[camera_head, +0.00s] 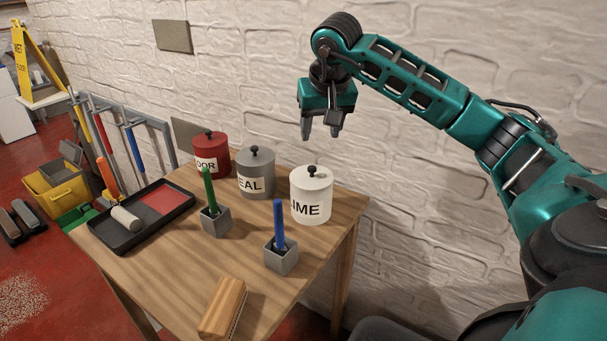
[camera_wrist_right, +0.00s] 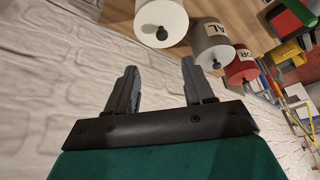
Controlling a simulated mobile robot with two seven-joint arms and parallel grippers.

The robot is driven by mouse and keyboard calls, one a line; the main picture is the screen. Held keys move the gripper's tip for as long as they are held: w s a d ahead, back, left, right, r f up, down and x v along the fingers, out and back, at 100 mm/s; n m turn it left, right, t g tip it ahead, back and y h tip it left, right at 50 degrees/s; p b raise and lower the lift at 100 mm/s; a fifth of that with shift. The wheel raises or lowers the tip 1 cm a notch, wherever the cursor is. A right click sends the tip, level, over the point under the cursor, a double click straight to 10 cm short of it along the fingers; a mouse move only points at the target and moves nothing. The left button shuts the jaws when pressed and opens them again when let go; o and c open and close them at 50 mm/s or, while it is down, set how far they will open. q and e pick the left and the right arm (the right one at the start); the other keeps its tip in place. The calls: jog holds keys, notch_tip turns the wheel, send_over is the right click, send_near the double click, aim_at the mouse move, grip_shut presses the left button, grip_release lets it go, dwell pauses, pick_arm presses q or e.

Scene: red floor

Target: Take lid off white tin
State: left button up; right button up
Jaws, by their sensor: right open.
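The white tin (camera_head: 311,207) stands upright on the wooden table, nearest the right edge, with dark letters reading "IME" on its side. Its white lid (camera_head: 312,181) is on it, with a black knob (camera_head: 312,171) on top. The tin also shows at the top of the right wrist view (camera_wrist_right: 160,15), with its knob (camera_wrist_right: 162,33) facing the camera. My right gripper (camera_head: 321,134) is open and empty, pointing down, above and slightly right of the tin and apart from it. Its two fingers show in the right wrist view (camera_wrist_right: 156,75). My left gripper is not in view.
A grey tin (camera_head: 257,178) and a red tin (camera_head: 211,157) stand left of the white tin. Blue-handled (camera_head: 280,250) and green-handled (camera_head: 215,215) tools stand in grey holders in front. A paint tray (camera_head: 120,237) and wooden brush (camera_head: 222,309) lie on the table. A brick wall (camera_head: 420,210) stands behind.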

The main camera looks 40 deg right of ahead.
send_over(312, 167)
jog(key=s+a, duration=0.1)
jog(key=s, duration=0.2)
notch_tip(312, 167, down, 6)
jog(key=shift+w+f+b, duration=0.15)
jog(key=shift+b, duration=0.3)
jog(key=x, duration=0.2)
jog(key=b+x, duration=0.1)
jog(key=x, duration=0.2)
jog(key=shift+w+a, duration=0.1)
jog(key=shift+a, duration=0.1)
jog(key=shift+w+f, duration=0.1)
jog(key=shift+f, duration=0.05)
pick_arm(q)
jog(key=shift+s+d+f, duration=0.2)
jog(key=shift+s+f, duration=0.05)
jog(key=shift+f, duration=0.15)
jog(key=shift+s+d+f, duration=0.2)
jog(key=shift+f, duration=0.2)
pick_arm(e)
grip_shut()
